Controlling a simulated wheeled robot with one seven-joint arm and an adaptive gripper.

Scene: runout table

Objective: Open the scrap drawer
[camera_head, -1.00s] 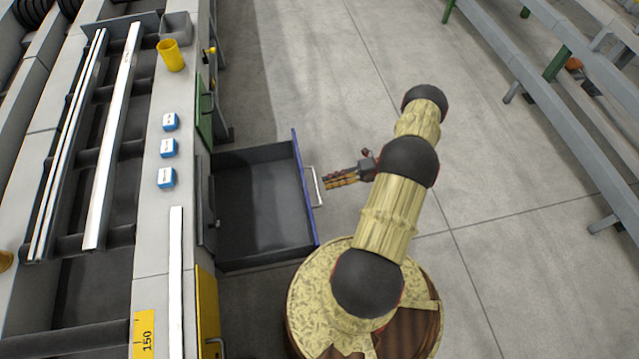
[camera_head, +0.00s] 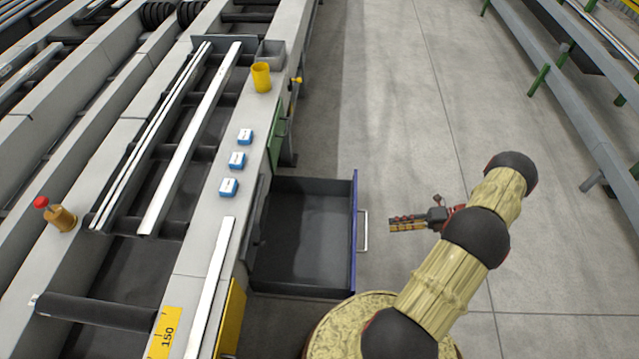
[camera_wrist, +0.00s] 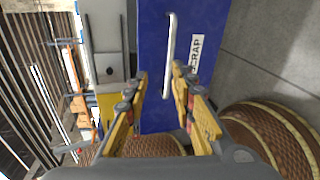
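The scrap drawer (camera_head: 303,240) stands pulled far out from the side of the runout table, and its dark empty inside shows in the head view. Its blue front (camera_wrist: 203,38) with the word SCRAP fills the middle of the wrist view. The pale bar handle (camera_head: 364,231) is on the drawer's outer face; it also shows in the wrist view (camera_wrist: 168,55). My gripper (camera_head: 392,225) is to the right of the handle, apart from it.
On the runout table (camera_head: 205,255) lie long white profiles (camera_head: 190,140), several small blue boxes (camera_head: 237,160), a yellow cup (camera_head: 261,78) and a grey bin (camera_head: 271,53). A green front (camera_head: 279,135) and a yellow front (camera_head: 231,318) flank the drawer. Clear floor (camera_head: 415,120) lies right.

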